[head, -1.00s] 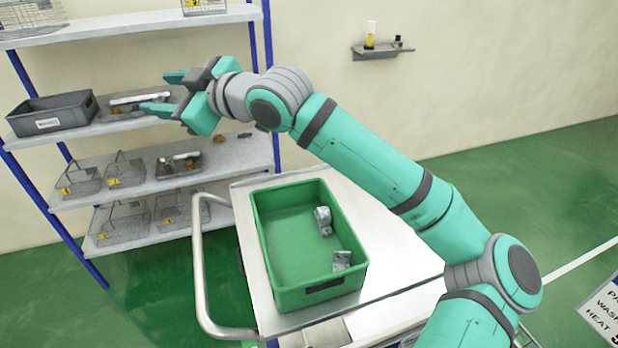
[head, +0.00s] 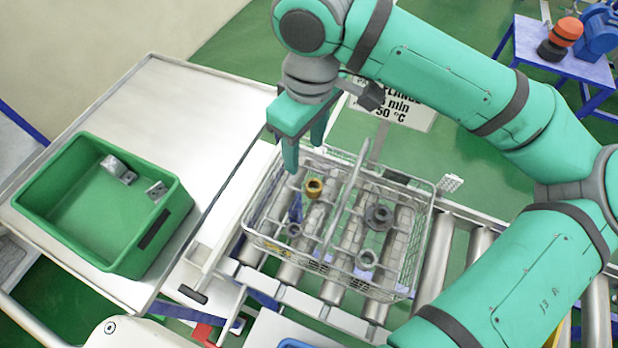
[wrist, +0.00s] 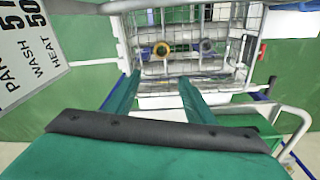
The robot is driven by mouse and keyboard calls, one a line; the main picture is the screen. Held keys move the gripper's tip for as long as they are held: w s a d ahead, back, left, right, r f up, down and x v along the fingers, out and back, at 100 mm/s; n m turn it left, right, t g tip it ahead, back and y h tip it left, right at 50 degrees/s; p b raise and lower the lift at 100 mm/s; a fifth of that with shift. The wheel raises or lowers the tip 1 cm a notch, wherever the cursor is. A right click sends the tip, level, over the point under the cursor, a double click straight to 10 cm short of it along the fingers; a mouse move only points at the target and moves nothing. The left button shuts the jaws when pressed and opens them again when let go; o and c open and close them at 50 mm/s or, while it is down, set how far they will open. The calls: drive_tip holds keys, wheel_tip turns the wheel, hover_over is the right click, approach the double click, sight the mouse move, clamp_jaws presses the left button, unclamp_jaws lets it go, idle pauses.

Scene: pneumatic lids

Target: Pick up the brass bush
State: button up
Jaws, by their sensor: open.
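The brass bush (head: 315,188) is a short golden ring standing in the wire basket (head: 408,290), towards its back left. It also shows in the wrist view (wrist: 162,49), beyond my fingertips. My gripper (head: 304,158) is open and empty, pointing down above the basket's back left corner. In the head view its fingers are a little left of and above the bush, apart from it. In the wrist view the two fingers (wrist: 158,82) are spread, with the bush roughly between their lines.
The basket sits on a roller conveyor (head: 435,255) and holds several grey parts, including a flanged one (head: 378,217), and a blue part (head: 296,208). A handle (head: 345,200) arches over it. A green crate (head: 60,225) stands on the trolley at left. A sign (head: 395,108) stands behind.

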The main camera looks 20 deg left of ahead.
drive_tip(key=d, duration=0.3)
hover_over(315, 185)
drive_tip(key=d, duration=0.1)
drive_tip(key=shift+g+h, duration=0.3)
drive_tip(key=shift+h, duration=0.1)
wheel_tip(315, 185, down, 5)
drive_tip(key=shift+f, duration=0.2)
drive_tip(key=f, duration=0.2)
drive_tip(key=a+f, duration=0.1)
drive_tip(key=f, duration=0.2)
drive_tip(key=shift+f, duration=0.5)
drive_tip(key=c, duration=1.2)
